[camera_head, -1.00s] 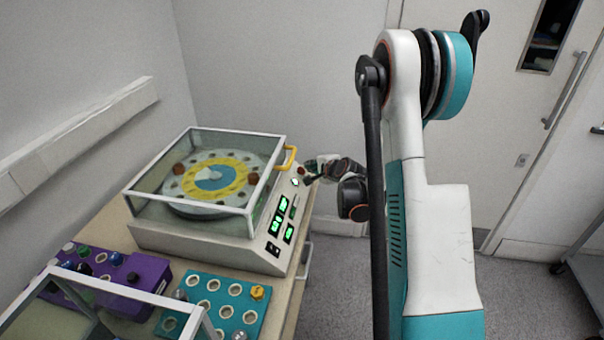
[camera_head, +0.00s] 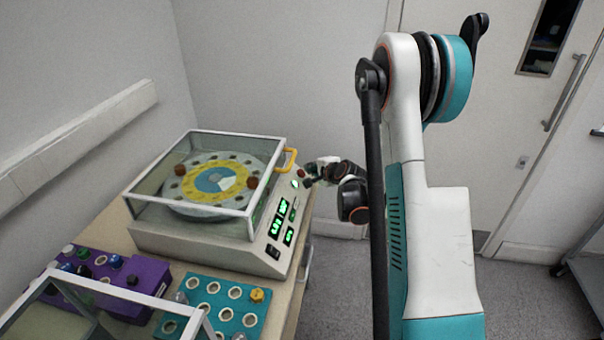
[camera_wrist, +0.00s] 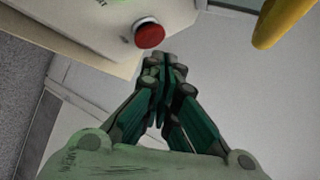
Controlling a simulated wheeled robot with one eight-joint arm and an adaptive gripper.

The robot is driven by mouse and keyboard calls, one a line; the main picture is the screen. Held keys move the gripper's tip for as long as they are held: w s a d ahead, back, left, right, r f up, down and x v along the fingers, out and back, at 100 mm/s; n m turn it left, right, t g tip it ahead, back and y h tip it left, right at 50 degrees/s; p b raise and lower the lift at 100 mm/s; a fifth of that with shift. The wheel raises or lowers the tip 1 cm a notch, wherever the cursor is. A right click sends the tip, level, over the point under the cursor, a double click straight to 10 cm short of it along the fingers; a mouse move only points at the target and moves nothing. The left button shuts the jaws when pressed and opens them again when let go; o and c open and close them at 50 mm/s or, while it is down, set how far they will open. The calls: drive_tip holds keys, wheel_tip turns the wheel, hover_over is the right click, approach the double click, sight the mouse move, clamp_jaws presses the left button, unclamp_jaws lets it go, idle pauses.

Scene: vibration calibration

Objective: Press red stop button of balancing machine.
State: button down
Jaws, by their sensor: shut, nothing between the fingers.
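The balancing machine (camera_head: 160,240) sits on the bench with a clear cover over a round disc (camera_head: 213,182). Its sloped front panel has green displays (camera_head: 277,228) and a red stop button (camera_head: 301,173) near the far right end. In the wrist view the red button (camera_wrist: 149,34) stands out from the pale panel. My gripper (camera_wrist: 163,62) is shut and empty, its fingertips just below and right of the button in that view, with a small gap visible. In the head view my gripper (camera_head: 309,180) is beside the panel's far right end.
A yellow handle (camera_head: 290,158) on the cover is close to the gripper, and it also shows in the wrist view (camera_wrist: 280,20). A purple block (camera_head: 120,272) and a teal tray (camera_head: 225,303) lie in front of the machine.

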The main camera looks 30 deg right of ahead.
drive_tip(key=shift+f, duration=0.1)
idle(0.3)
drive_tip(key=shift+w+a+f+b, duration=0.15)
drive_tip(key=shift+a+f+b, duration=0.1)
drive_tip(key=shift+b, duration=0.2)
drive_tip(key=shift+w+a+f+b, duration=0.15)
drive_tip(key=shift+f+b, duration=0.1)
drive_tip(key=shift+b, duration=0.1)
idle(0.5)
idle(0.5)
drive_tip(key=shift+s+d+r, duration=0.3)
drive_tip(key=shift+d+r, duration=0.05)
drive_tip(key=shift+r, duration=0.25)
drive_tip(key=s+d+r+p, duration=0.1)
drive_tip(key=r, duration=0.1)
drive_tip(key=s+d+r+p, duration=0.1)
drive_tip(key=shift+s+d+r, duration=0.1)
drive_tip(key=shift+d+r, duration=0.2)
drive_tip(key=shift+r, duration=0.05)
idle(0.8)
